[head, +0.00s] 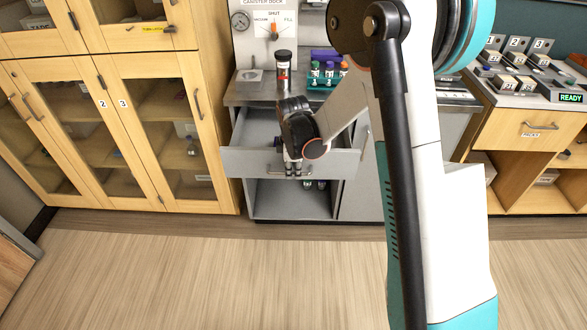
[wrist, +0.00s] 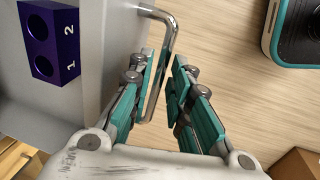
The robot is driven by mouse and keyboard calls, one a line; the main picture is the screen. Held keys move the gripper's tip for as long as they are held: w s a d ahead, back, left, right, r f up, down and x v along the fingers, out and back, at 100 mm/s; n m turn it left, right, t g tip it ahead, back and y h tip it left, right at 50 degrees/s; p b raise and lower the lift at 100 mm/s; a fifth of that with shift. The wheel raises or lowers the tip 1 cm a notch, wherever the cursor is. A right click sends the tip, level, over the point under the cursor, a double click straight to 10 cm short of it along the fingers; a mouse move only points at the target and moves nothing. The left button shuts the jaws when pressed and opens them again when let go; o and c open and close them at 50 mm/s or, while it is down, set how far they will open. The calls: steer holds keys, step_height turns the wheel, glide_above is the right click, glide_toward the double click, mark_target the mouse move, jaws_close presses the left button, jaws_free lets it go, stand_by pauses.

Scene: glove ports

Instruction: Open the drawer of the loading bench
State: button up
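The loading bench (head: 240,92) stands in the middle of the head view. Its grey drawer (head: 245,163) is pulled out, with part of its inside showing. My gripper (head: 293,168) is at the drawer front, pointing down over the handle. In the wrist view the metal bar handle (wrist: 170,45) passes between the two fingers of my gripper (wrist: 163,75). The fingers are apart, with a small gap around the bar. A purple block (wrist: 50,42) with two holes, marked 1 and 2, lies inside the drawer.
Wooden glass-door cabinets (head: 120,130) are at left. A wooden bench (head: 530,130) with a READY display is at right. The floor (head: 200,270) in front is clear.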

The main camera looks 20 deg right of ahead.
steer(key=shift+r, duration=0.1)
step_height(320, 180, up, 12)
steer(key=s, duration=0.2)
steer(key=shift+a+f, duration=0.2)
steer(key=shift+a, duration=0.15)
steer(key=s+r+m+t, duration=0.2)
steer(key=s+r+m, duration=0.4)
steer(key=s+r, duration=0.5)
steer(key=s+m+t, duration=0.3)
steer(key=s+m, duration=0.5)
steer(key=s, duration=0.7)
steer(key=shift+s+d+f+m+y, duration=0.2)
steer(key=shift+d+f+m+y, duration=0.15)
steer(key=shift+d, duration=0.1)
